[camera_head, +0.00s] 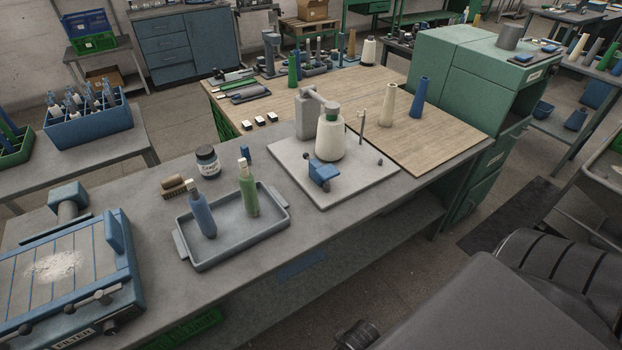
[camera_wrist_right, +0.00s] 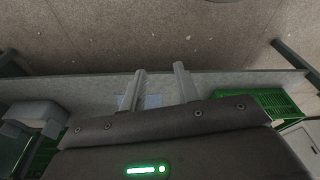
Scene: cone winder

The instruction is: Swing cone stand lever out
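The cone winder stands on a pale base plate (camera_head: 365,194) on the grey bench. A white yarn cone with a green top (camera_head: 330,138) stands upright on it, beside a grey post with an arm (camera_head: 308,118). A blue block-like part with a small handle (camera_head: 322,172) sits in front of the cone. A thin upright rod (camera_head: 362,125) is to the right; I cannot tell which part is the stand lever. My right gripper (camera_wrist_right: 160,86) is open and empty in the right wrist view, its two fingers apart, away from the winder. My left gripper is not in view.
A grey tray (camera_head: 234,249) holding a blue and a green bottle-shaped cone lies left of the winder. A dark jar (camera_head: 207,160) stands behind it. A cream cone (camera_head: 388,104) and a blue cone (camera_head: 419,97) stand on the wooden top behind. A blue-framed filter box (camera_head: 62,270) fills the left.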

